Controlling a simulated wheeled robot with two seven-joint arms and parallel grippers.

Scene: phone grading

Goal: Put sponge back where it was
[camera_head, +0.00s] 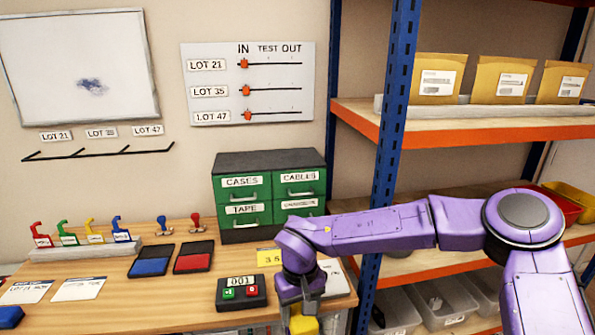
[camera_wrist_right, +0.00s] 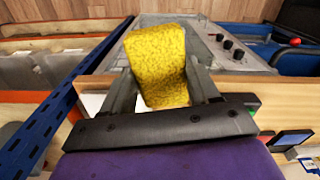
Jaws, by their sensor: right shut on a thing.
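My right gripper (camera_head: 301,314) is at the bottom of the head view, at the desk's front right edge, pointing down. It is shut on the yellow sponge (camera_head: 304,326), whose lower part is cut off by the frame. In the right wrist view the textured sponge (camera_wrist_right: 157,62) sits tilted between the two grey fingers of the gripper (camera_wrist_right: 160,78). The whiteboard (camera_head: 80,60) on the wall has a dark blue smudge. My left gripper is not in view.
The wooden desk (camera_head: 150,318) holds a green drawer cabinet (camera_head: 262,160), two ink pads, stamps and a counter box (camera_head: 241,292). A blue post (camera_head: 391,120) of the orange shelf unit stands behind my right arm. The wrist view shows a grey panel with knobs (camera_wrist_right: 225,45) beyond the sponge.

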